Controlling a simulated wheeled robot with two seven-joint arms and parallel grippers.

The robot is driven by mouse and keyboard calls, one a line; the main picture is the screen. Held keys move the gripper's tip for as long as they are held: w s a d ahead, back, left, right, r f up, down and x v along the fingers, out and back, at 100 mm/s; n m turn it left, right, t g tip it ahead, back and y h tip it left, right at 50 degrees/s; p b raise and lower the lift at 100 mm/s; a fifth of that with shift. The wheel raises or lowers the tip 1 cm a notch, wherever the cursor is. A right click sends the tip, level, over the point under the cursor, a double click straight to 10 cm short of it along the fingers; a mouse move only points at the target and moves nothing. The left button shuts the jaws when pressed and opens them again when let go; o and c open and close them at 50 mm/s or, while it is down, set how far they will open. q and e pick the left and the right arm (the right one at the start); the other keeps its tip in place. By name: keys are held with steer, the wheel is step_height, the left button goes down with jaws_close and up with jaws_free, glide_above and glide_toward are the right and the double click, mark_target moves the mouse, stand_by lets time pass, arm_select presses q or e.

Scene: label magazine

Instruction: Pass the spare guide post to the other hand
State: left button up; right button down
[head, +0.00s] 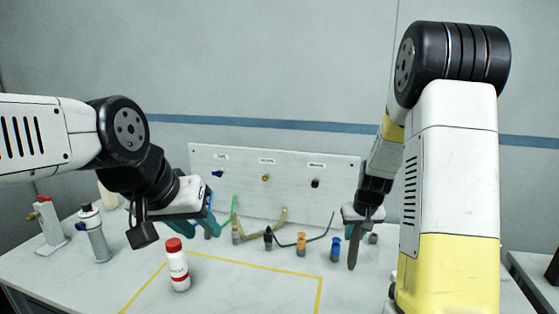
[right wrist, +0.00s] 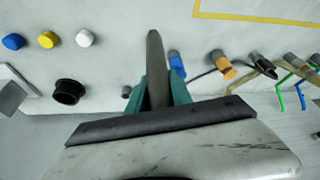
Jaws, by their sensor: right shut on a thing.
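The spare guide post looks like a dark grey, blunt-tipped bar (head: 353,250). My right gripper (head: 356,230) is shut on it and holds it pointing down, in front of the labelled panel. In the right wrist view the post (right wrist: 156,65) sticks out between the teal fingers (right wrist: 158,92). Its upper end is hidden in the grip. My left gripper (head: 197,226) is at the left, with its teal fingers apart and nothing seen between them. It is well apart from the post, above and behind the red-capped bottle.
A white bottle with a red cap (head: 178,267) stands at the yellow outline (head: 245,262) on the table. A labelled panel (head: 285,170) stands behind, with hoses and coloured fittings (head: 301,245) before it. Coloured caps (right wrist: 48,39) show in the right wrist view. The outlined area looks clear.

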arm_select(q)
steer(key=shift+o, duration=1.7)
steer(key=shift+f, duration=0.2)
steer(key=w+a+f+m+g+y, duration=0.1)
steer(key=w+f+m+y, duration=0.4)
steer(key=m, duration=0.3)
steer(key=w+a+f+m+g+y, duration=0.1)
steer(key=w+f+m+y, duration=0.25)
steer(key=f+m, duration=0.35)
steer(key=w+d+f+m+t+h, duration=0.25)
steer(key=d+m+t, duration=0.25)
steer(key=d+m, duration=0.55)
steer(key=w+d+f+m+t+h, duration=0.2)
steer(key=w+d+f+m+t, duration=0.2)
steer(key=d+m, duration=0.65)
steer(key=w+f+n, duration=0.2)
steer(key=w+f, duration=0.2)
steer(key=w, duration=0.6)
steer(key=shift+w+d+f, duration=0.25)
steer(key=shift+d+f, duration=0.05)
steer(key=shift+f, duration=0.05)
arm_select(e)
steer(key=s+a+r+n+y, duration=0.1)
steer(key=a+n, duration=0.3)
steer(key=a, duration=0.5)
steer(key=s+a+r+n+y, duration=0.1)
steer(key=a+r+n, duration=0.3)
steer(key=a, duration=0.6)
steer(key=shift+s+g+y, duration=0.2)
steer(key=shift+g+y, duration=0.2)
